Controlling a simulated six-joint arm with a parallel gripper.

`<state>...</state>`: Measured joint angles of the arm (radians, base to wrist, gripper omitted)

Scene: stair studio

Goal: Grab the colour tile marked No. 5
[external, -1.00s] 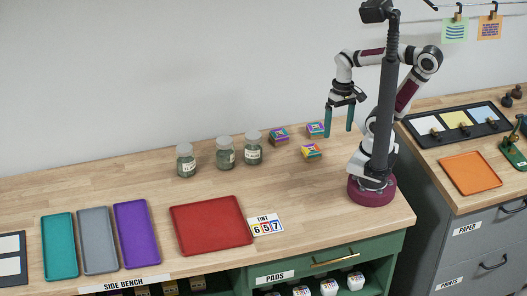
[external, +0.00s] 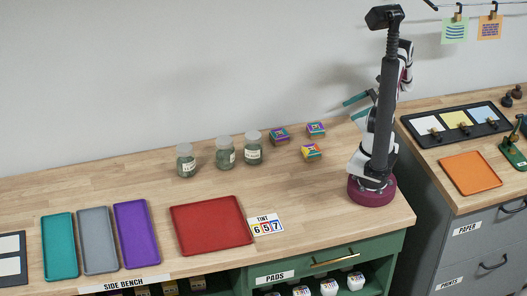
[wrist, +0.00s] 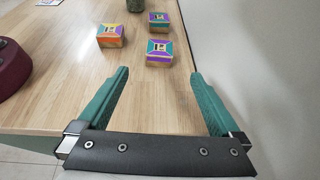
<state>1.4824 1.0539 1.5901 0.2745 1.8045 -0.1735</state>
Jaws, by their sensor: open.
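Three small multicoloured block-like tiles sit on the wooden bench: a back left one (external: 279,136), a back right one (external: 316,129) and a front one (external: 312,151). In the wrist view the front one (wrist: 110,38) is at left, with the back right one (wrist: 159,51) nearest ahead and the back left one (wrist: 158,21) beyond it. Their marks are too small to read, so I cannot tell which is No. 5. My gripper (wrist: 159,73) is open and empty, with teal fingers apart, short of the tiles. In the external view my gripper (external: 348,111) is partly hidden behind my arm.
Several glass jars (external: 225,153) stand left of the tiles. A red tray (external: 211,225) lies toward the front beside a card (external: 266,225) reading TINT 6 5 7. Teal, grey and purple trays (external: 137,234) lie farther left. A wall runs behind the bench.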

